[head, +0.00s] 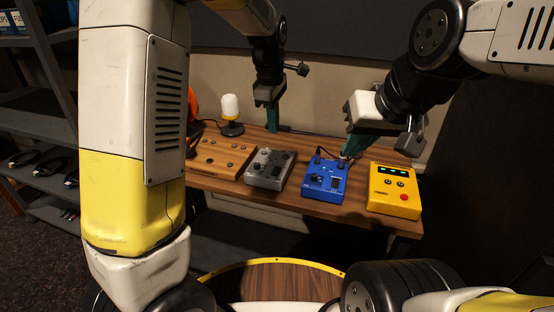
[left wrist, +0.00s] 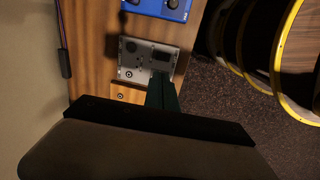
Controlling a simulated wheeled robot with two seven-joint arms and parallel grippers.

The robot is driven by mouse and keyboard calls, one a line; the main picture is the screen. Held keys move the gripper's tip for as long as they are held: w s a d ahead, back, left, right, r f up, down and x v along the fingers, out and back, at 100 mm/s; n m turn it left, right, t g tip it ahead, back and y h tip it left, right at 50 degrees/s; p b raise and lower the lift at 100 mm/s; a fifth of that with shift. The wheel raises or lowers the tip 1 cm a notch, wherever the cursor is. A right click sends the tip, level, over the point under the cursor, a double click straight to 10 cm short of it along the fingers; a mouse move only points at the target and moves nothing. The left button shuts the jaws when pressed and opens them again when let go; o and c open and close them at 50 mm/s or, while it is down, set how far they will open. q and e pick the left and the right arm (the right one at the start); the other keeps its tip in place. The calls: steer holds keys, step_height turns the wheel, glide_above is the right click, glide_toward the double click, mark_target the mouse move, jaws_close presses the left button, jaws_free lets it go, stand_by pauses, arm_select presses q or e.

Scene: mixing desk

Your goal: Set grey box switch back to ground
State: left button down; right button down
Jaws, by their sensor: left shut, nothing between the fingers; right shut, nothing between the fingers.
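The grey box (head: 270,169) sits on the wooden desk between a wooden box and a blue box, with small knobs and switches on its top. The setting of its switch is too small to tell. In the left wrist view the grey box (left wrist: 134,58) shows a dark square panel and small round controls. My left gripper (head: 273,128) is shut and empty, above and behind the grey box in the head view. In the left wrist view its fingertips (left wrist: 161,77) overlap the box's near edge; contact cannot be told. My right gripper (head: 346,154) is shut and empty at the blue box's back edge.
The blue box (head: 325,181) and a yellow box (head: 394,191) with green displays stand to the right. The wooden box (head: 222,158) stands to the left, with a white lamp (head: 231,108) behind. The desk's (head: 391,224) front edge is close to the boxes.

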mark_target(278, 168)
arm_select(q)
steer(key=shift+w+d+f, duration=0.15)
steer(key=shift+d+f, duration=0.15)
steer(key=shift+f, duration=0.1)
steer(key=f, duration=0.4)
steer(key=w+f, duration=0.1)
steer(key=f, duration=0.8)
steer(key=shift+w+d+f, duration=0.1)
steer(key=shift+w+d, duration=0.1)
steer(key=shift+w, duration=0.05)
steer(key=shift+f, duration=0.25)
